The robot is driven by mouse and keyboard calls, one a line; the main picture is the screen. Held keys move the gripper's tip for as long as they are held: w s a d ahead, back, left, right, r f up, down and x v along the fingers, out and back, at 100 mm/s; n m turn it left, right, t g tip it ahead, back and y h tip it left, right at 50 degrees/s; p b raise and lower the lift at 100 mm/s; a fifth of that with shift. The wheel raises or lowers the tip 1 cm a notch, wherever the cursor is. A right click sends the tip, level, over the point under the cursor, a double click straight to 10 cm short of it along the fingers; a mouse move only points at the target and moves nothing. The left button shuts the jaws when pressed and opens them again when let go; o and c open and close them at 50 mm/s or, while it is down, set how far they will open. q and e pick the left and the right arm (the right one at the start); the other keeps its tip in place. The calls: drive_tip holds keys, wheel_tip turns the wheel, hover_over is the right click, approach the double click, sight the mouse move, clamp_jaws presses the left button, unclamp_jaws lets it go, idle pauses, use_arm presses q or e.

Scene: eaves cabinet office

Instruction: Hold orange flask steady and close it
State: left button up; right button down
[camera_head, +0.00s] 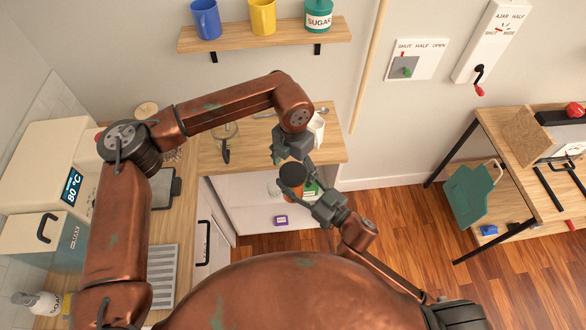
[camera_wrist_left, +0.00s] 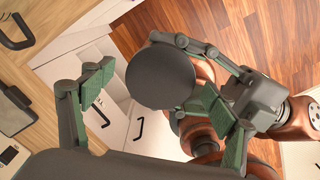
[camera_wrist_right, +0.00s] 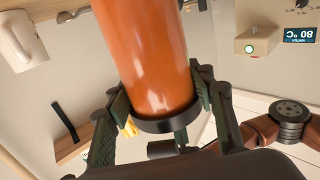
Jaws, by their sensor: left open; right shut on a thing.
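The orange flask (camera_head: 289,188) is held up in front of the wooden counter, with its dark round top (camera_head: 293,172) facing up. My left gripper (camera_head: 285,155) is open just above the top. In the left wrist view the dark disc (camera_wrist_left: 160,77) lies between its spread fingers, apart from the left finger. I cannot tell whether the lid is tightly seated.
The wooden counter (camera_head: 325,147) behind carries a white mug (camera_head: 316,128) and a glass jug (camera_head: 225,140). A shelf (camera_head: 265,34) with mugs and a sugar jar hangs above. A purple box (camera_head: 280,220) is below the flask.

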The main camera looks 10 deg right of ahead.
use_arm(q)
wheel_tip(320, 180, up, 12)
idle(0.6)
drive_tip(key=shift+c, duration=0.4)
